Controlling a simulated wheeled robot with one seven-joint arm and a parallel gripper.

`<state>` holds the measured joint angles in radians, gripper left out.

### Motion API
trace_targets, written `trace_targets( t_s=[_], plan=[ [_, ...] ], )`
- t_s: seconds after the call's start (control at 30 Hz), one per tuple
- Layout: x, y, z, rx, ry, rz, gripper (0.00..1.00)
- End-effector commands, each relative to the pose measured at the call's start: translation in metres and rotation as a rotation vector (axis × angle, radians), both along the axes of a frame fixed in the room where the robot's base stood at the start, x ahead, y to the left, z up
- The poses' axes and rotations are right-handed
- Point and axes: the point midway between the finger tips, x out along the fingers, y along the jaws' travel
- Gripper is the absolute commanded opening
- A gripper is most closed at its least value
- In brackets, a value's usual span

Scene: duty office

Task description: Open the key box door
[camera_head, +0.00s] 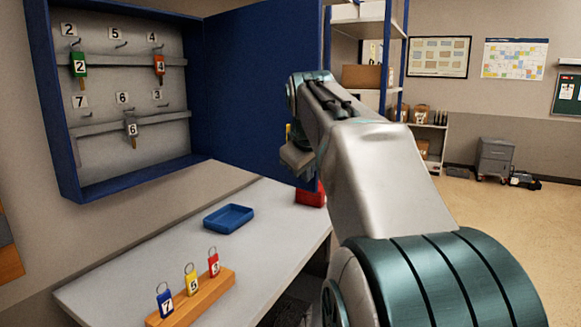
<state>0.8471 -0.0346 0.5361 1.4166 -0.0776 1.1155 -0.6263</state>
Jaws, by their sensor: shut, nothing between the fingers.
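The blue key box (55,120) hangs on the wall at the left, and its inside is in plain view. Its blue door (245,80) stands wide open, swung out to the right of the box. My gripper (297,158) is at the door's free edge, in front of its lower right part. It is shut and empty, its fingertips partly hidden. I cannot tell whether it touches the door. My arm covers part of the door edge and any handle there. Inside the box, green tag 2 (79,66), orange tag 4 (159,66) and grey tag 6 (132,129) hang on hooks.
Below, a pale desk (120,270) holds a blue tray (229,218), a red object (310,197) and a wooden rack (205,300) with blue, yellow and red key tags. A shelf unit (357,40) stands behind the door. Open floor (500,220) lies to the right.

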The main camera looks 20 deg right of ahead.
Motion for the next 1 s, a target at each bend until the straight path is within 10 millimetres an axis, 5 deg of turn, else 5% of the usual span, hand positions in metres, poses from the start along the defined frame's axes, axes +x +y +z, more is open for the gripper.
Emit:
trace_targets(
  t_s=[0.67, 1.0],
  plan=[
    [0.008, -0.017, 0.001, 0.0, 0.001, 0.001, 0.0],
    [0.028, -0.058, 0.005, 0.001, 0.003, 0.004, 0.0]
  ],
)
